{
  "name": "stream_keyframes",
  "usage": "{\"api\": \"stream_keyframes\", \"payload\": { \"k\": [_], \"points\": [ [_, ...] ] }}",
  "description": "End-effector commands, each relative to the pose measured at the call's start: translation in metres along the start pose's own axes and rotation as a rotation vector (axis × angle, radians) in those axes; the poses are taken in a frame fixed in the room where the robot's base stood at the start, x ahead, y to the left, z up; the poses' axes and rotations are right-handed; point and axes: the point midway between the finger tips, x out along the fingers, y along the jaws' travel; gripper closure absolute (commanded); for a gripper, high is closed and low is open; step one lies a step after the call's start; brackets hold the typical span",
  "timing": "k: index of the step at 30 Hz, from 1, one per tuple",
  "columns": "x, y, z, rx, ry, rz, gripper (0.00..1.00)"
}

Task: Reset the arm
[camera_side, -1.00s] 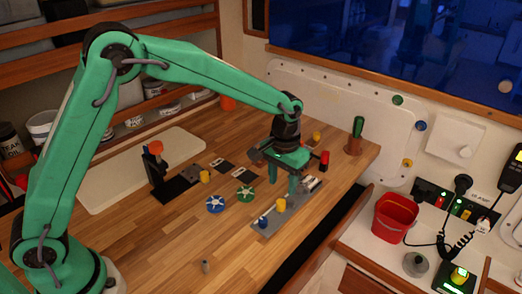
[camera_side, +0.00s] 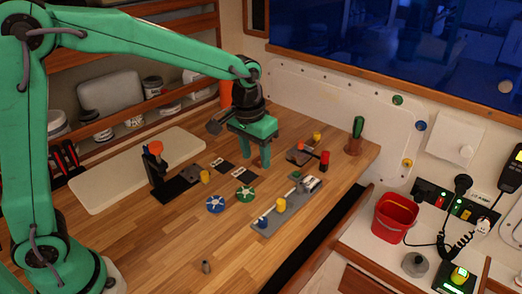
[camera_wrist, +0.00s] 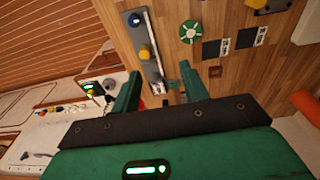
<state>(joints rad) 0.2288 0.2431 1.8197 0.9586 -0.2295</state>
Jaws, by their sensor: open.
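My gripper (camera_side: 256,148) is raised above the back middle of the wooden bench (camera_side: 160,228), jaws apart and empty. The wrist view also shows my gripper (camera_wrist: 160,84), its two green fingers apart over the bench. My arm reaches in from the left. In the side view, a grey plate (camera_side: 262,225) with a blue knob (camera_side: 263,222) and a yellow knob (camera_side: 281,204) lies in front of the gripper, apart from it. The plate also shows in the wrist view (camera_wrist: 152,72), beyond the fingers.
Blue (camera_side: 215,204) and green (camera_side: 245,194) handwheels lie mid-bench. A black stand with an orange knob (camera_side: 155,147) is to the left. A red-handled lever (camera_side: 324,160) and a green-handled tool (camera_side: 358,127) stand at right. A red bucket (camera_side: 395,217) is beyond the bench edge. The front bench is mostly clear.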

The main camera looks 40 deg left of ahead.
Motion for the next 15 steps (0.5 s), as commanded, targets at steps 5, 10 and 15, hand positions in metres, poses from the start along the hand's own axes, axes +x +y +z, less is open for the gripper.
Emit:
{"api": "stream_keyframes", "payload": {
  "k": [5,10,15],
  "points": [
    [-0.032,-0.020,0.023,-0.002,0.054,0.007,0.56],
    [-0.056,-0.036,0.048,-0.001,0.104,0.010,0.56],
    [-0.075,-0.051,0.074,0.000,0.154,0.010,0.56]
  ]
}}
